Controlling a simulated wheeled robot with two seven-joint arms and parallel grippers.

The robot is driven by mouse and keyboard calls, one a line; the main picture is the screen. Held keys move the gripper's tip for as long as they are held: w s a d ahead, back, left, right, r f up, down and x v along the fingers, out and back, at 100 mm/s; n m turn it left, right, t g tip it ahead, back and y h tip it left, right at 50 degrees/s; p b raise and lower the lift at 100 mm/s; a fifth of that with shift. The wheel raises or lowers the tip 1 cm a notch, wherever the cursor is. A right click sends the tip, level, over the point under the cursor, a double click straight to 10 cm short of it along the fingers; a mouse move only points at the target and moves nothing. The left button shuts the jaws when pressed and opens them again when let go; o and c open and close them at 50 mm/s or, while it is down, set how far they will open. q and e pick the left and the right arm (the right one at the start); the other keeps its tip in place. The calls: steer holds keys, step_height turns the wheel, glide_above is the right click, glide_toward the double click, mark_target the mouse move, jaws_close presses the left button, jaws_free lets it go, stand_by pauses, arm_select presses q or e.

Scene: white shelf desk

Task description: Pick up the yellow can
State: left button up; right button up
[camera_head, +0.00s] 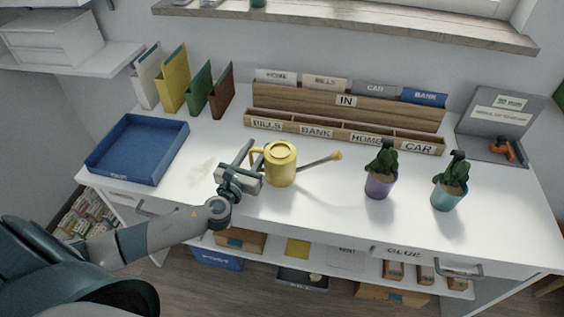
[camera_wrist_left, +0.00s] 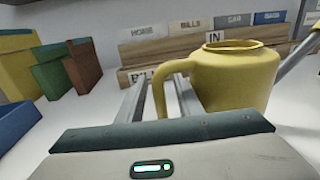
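The yellow can (camera_head: 280,166) is a watering can standing upright on the white desk, its spout pointing right and its handle to the left. It also fills the right of the left wrist view (camera_wrist_left: 236,80). My left gripper (camera_head: 250,158) is at the handle side of the can. In the left wrist view its two fingers (camera_wrist_left: 160,98) are apart, with the yellow handle appearing between them and gaps showing beside it. Whether a finger touches the handle cannot be told. My right gripper is not in view.
A blue tray (camera_head: 180,128) lies left on the desk (camera_head: 320,215). Binders (camera_head: 173,80) and a wooden sorter (camera_head: 345,118) stand behind. A purple-potted plant (camera_head: 379,185) and a teal-potted plant (camera_head: 446,196) stand right of the can. A grey box (camera_head: 492,125) is at the far right.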

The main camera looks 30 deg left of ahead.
arm_select(q)
steer(key=shift+w, duration=0.15)
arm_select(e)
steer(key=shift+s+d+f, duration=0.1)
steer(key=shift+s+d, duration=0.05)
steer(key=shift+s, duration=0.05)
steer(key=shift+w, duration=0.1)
arm_select(q)
jaws_close()
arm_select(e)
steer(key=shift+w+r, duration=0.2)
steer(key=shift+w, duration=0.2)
arm_select(q)
steer(key=shift+r, duration=0.1)
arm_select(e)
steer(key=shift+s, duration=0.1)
